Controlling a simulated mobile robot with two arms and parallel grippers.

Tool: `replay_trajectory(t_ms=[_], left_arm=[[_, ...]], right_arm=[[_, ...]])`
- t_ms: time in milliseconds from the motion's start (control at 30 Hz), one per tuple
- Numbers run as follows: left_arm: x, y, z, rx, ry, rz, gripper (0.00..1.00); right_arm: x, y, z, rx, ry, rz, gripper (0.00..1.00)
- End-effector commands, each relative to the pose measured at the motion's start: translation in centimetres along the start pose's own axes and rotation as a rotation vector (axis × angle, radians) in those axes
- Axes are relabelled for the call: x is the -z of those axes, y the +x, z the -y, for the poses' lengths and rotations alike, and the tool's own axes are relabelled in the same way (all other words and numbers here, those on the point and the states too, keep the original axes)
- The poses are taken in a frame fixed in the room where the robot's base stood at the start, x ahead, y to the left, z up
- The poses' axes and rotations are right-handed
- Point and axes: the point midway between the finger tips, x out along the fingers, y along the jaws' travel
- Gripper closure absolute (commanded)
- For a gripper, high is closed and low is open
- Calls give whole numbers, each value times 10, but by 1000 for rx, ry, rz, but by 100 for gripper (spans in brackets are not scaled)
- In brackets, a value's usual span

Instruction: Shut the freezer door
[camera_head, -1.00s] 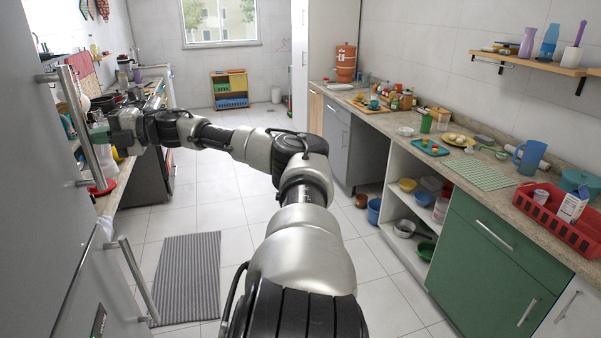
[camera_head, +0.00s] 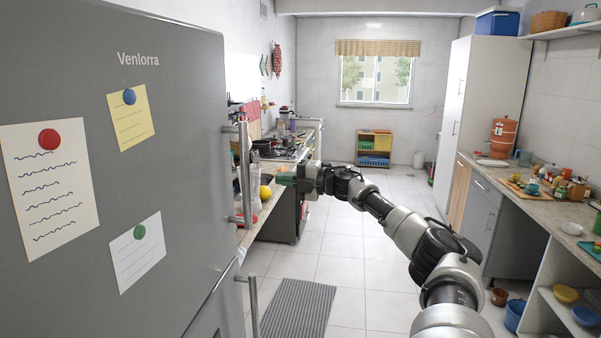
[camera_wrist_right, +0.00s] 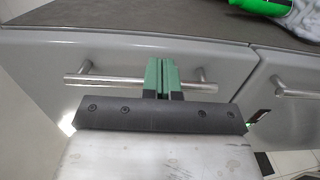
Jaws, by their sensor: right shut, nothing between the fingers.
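A grey fridge-freezer stands at the left in the head view. It has an upper door (camera_head: 100,140) marked "Venlorra" and a lower door below a slanting seam. I cannot tell which is the freezer door or whether either is ajar. The upper handle (camera_head: 246,175) is a vertical metal bar; the lower handle (camera_head: 253,305) is cut off below. My right gripper (camera_head: 280,179) is shut and empty, to the right of the upper handle. In the right wrist view its green fingers (camera_wrist_right: 162,75) overlap a bar handle (camera_wrist_right: 100,80) on a grey front; contact is unclear. My left gripper is out of view.
A counter with clutter, including a yellow item (camera_head: 265,192), lies beyond the doors. A striped mat (camera_head: 298,310) lies on the open tiled floor. A worktop (camera_head: 548,212) and shelves line the right side. A green object (camera_wrist_right: 262,6) shows in the right wrist view.

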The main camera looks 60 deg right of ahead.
Motion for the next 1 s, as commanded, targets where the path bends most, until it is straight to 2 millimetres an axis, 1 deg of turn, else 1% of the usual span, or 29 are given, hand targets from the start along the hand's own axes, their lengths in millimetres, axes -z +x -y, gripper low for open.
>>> replay_trajectory(t_ms=[100, 233, 333, 500, 1000], left_arm=[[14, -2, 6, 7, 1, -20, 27], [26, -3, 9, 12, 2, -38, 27], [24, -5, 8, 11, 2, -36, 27], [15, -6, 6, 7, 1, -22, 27], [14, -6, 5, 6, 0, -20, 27]], right_arm=[[-14, -8, -3, -9, -1, 6, 100], [-26, -15, -2, -6, 3, 4, 100], [-34, -20, -3, -7, 0, 6, 100], [-42, -25, -2, -4, 0, 4, 100], [-45, -27, -1, 0, 0, 2, 100]])
